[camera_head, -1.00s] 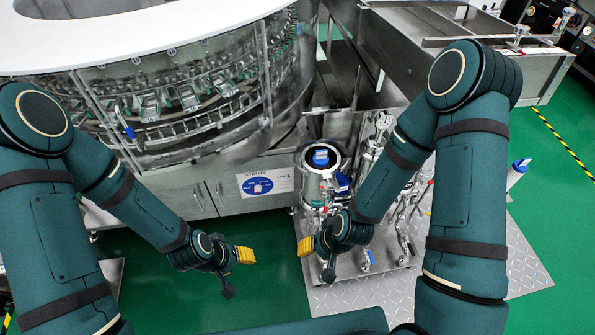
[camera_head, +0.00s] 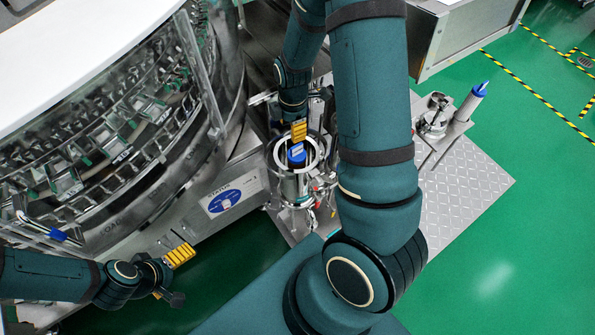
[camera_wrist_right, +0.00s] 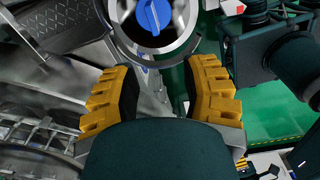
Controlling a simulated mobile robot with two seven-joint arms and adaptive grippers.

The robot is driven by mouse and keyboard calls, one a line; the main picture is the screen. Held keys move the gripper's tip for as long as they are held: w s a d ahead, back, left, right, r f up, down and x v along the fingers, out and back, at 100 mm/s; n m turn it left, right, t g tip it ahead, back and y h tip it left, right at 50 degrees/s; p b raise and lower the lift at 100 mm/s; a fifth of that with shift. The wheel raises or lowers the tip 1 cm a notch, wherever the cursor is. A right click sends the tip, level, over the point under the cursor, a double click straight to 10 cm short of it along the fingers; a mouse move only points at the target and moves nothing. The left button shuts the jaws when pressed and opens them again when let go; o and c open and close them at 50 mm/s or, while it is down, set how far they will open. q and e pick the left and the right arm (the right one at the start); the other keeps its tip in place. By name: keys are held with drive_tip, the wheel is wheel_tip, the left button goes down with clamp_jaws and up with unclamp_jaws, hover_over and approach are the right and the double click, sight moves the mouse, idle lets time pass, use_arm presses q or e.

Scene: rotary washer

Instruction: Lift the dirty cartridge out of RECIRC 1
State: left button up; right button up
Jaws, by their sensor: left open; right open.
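The cartridge's blue cap (camera_head: 296,154) shows inside the open round mouth of a steel housing (camera_head: 312,152). The cap also shows at the top of the right wrist view (camera_wrist_right: 154,15), with a ridged grip. The cartridge's body is hidden in the housing. My right gripper (camera_head: 299,132) is open, with its yellow fingers close to the cap in the head view. In the right wrist view its fingers (camera_wrist_right: 159,88) are apart with nothing between them, and the cap lies beyond the fingertips. My left gripper (camera_head: 180,255) is open and empty at the lower left, away from the housing.
The rotary washer (camera_head: 105,130) with its white top fills the left. Pipes and valves surround the housing. Diamond plate (camera_head: 470,185) and green floor lie clear at the right.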

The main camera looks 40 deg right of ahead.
sight(297, 145)
drive_tip(key=shift+n, duration=0.8)
drive_tip(key=f, duration=0.2)
drive_tip(key=d+f+b, duration=0.1)
drive_tip(key=f, duration=0.1)
drive_tip(key=d+f+b, duration=0.1)
drive_tip(key=f, duration=0.2)
drive_tip(key=shift+w, duration=0.1)
drive_tip(key=shift+w+f+b, duration=0.15)
drive_tip(key=shift+f+b, duration=0.75)
drive_tip(key=shift+f, duration=1.85)
drive_tip(key=shift+r, duration=0.1)
clamp_jaws()
